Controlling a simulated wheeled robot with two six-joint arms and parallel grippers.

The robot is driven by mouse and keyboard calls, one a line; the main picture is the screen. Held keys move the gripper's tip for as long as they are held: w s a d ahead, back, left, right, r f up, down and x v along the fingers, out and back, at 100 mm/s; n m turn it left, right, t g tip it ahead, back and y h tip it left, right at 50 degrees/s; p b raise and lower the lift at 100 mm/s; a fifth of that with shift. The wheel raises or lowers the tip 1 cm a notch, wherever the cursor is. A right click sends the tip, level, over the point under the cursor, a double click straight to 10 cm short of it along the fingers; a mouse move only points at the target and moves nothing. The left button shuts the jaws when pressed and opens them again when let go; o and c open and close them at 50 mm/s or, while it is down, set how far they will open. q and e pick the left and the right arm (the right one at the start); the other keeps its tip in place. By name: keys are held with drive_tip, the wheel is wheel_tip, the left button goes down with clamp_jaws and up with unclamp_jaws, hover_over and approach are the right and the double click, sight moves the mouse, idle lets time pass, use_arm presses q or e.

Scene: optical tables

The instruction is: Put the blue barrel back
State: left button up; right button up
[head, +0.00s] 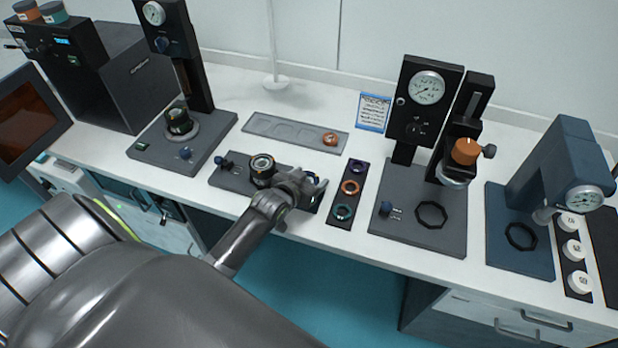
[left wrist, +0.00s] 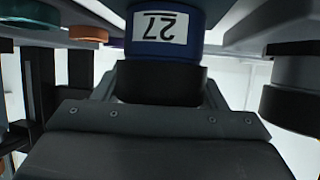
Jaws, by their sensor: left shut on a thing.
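The blue barrel (left wrist: 165,32) shows in the left wrist view with a white label reading 27, upside down in the picture, above a dark lower section. My left gripper (head: 310,190) is shut on it, at the right end of a dark fixture plate (head: 232,172) near the front of the table. My right gripper is not in view.
A dark strip with purple, orange and teal rings (head: 350,188) lies close right of the gripper. Behind is a grey tray (head: 285,130) with an orange-ringed piece. Gauge stands (head: 425,195) rise to the right and another (head: 170,140) to the left.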

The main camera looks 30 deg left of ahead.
use_arm(q)
drive_tip(key=o, duration=0.7)
drive_tip(key=shift+f, duration=0.15)
drive_tip(key=o, duration=0.5)
drive_tip(key=shift+r, duration=0.25)
drive_tip(key=shift+s, duration=0.3)
drive_tip(key=shift+b+v, duration=0.65)
drive_tip(key=shift+v, duration=5.05)
